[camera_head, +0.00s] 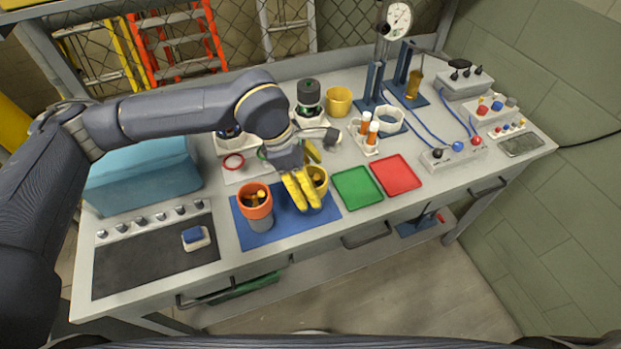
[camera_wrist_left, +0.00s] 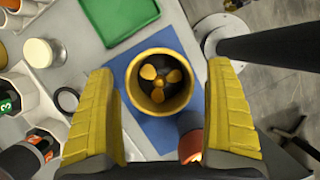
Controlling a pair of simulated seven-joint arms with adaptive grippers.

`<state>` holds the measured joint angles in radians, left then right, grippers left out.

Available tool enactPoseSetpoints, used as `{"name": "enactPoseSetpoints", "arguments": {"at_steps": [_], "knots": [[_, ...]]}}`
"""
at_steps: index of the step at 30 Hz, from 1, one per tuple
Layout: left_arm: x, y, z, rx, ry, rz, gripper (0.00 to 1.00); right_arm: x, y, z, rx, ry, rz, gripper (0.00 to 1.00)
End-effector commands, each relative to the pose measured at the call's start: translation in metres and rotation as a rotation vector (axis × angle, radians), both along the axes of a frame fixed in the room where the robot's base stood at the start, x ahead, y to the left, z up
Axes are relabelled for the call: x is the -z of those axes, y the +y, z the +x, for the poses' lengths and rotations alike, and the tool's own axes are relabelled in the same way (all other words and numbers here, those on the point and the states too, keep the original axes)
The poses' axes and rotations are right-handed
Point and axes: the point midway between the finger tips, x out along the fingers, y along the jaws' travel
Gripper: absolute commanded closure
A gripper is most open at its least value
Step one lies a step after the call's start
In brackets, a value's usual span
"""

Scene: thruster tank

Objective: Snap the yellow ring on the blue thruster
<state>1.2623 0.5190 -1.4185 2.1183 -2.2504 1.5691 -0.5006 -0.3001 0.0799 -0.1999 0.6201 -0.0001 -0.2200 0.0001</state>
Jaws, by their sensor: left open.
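A yellow ring (camera_head: 317,176) stands on the right part of the blue mat (camera_head: 262,237). In the left wrist view the yellow ring (camera_wrist_left: 184,62) surrounds a dark interior with a yellow propeller. The body below it is hidden, so I cannot tell its colour or whether the ring is seated. My left gripper (camera_head: 309,177) is open above it, with its yellow fingers apart on either side in the wrist view (camera_wrist_left: 162,112). I see no contact. A second yellow ring-shaped part (camera_head: 339,103) stands at the back.
An orange-topped thruster (camera_head: 257,202) stands close by on the mat's left. A teal box (camera_head: 143,182) and control panel (camera_head: 150,265) occupy the left.

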Motion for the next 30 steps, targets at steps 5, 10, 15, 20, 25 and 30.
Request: {"name": "enactPoseSetpoints", "arguments": {"at_steps": [5, 10, 15, 20, 25, 30], "knots": [[-0.002, 0.001, 0.000, 0.000, -0.001, 0.000, 0.13, 0.000, -0.002, 0.000, -0.001, 0.001, -0.001, 1.00], [-0.018, 0.008, 0.001, -0.001, -0.003, 0.001, 0.13, 0.000, -0.001, 0.000, 0.000, 0.000, -0.001, 1.00], [-0.046, 0.019, 0.002, -0.001, -0.005, -0.001, 0.13, 0.000, 0.000, 0.000, 0.000, 0.000, 0.000, 1.00], [-0.072, 0.029, 0.001, -0.001, -0.003, 0.000, 0.13, 0.000, 0.000, 0.000, 0.000, 0.000, 0.000, 1.00], [-0.093, 0.038, 0.002, -0.001, -0.003, 0.000, 0.13, 0.000, 0.000, 0.000, 0.000, 0.000, 0.000, 1.00], [-0.106, 0.043, 0.002, 0.000, -0.001, 0.000, 0.13, 0.000, 0.000, 0.000, 0.000, 0.000, 0.000, 1.00]]}}
